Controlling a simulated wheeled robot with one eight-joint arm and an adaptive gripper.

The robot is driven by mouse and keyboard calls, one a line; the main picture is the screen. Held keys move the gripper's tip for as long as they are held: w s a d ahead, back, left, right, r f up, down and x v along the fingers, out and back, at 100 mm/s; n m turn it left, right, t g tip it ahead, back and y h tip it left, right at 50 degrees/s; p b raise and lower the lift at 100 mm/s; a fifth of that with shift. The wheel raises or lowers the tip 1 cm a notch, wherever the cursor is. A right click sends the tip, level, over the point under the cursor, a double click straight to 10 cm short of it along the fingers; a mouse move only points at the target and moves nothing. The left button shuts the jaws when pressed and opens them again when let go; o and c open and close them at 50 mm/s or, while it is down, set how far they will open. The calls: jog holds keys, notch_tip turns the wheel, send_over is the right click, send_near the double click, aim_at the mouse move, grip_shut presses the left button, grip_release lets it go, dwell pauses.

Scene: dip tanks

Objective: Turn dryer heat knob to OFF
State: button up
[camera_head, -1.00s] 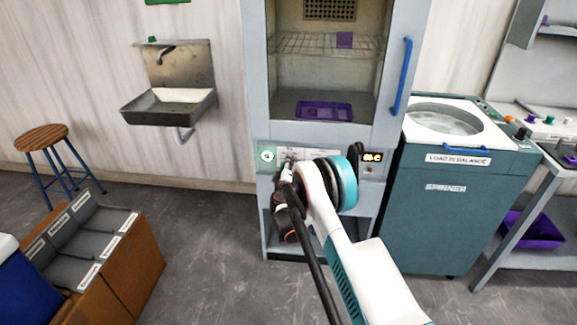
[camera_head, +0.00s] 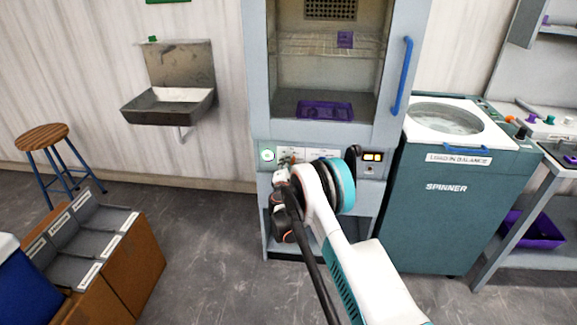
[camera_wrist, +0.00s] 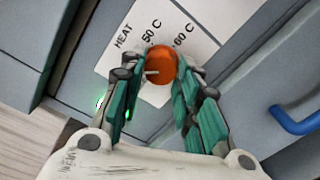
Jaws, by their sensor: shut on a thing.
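The orange heat knob (camera_wrist: 160,64) sits on a white label plate marked HEAT, 50 C and 60 C in the wrist view. A short pale pointer mark shows on the knob's left side, aimed away from the 50 C and 60 C print. No OFF mark is visible. My gripper (camera_wrist: 158,78) has its teal-padded fingers on both sides of the knob and is shut on it. In the head view my gripper (camera_head: 283,172) is at the dryer's (camera_head: 262,100) control panel, and my arm hides part of that panel.
A blue door handle (camera_head: 401,77) is above. The spinner (camera_head: 445,205) stands close on the right.

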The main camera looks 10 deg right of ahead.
jog(key=shift+s+f+n, duration=0.1)
jog(key=shift+n, duration=2.35)
jog(key=shift+f+n, duration=0.1)
jog(key=shift+n, duration=2.35)
jog(key=o, duration=1.1)
jog(key=v, duration=1.2)
jog(key=shift+f, duration=0.15)
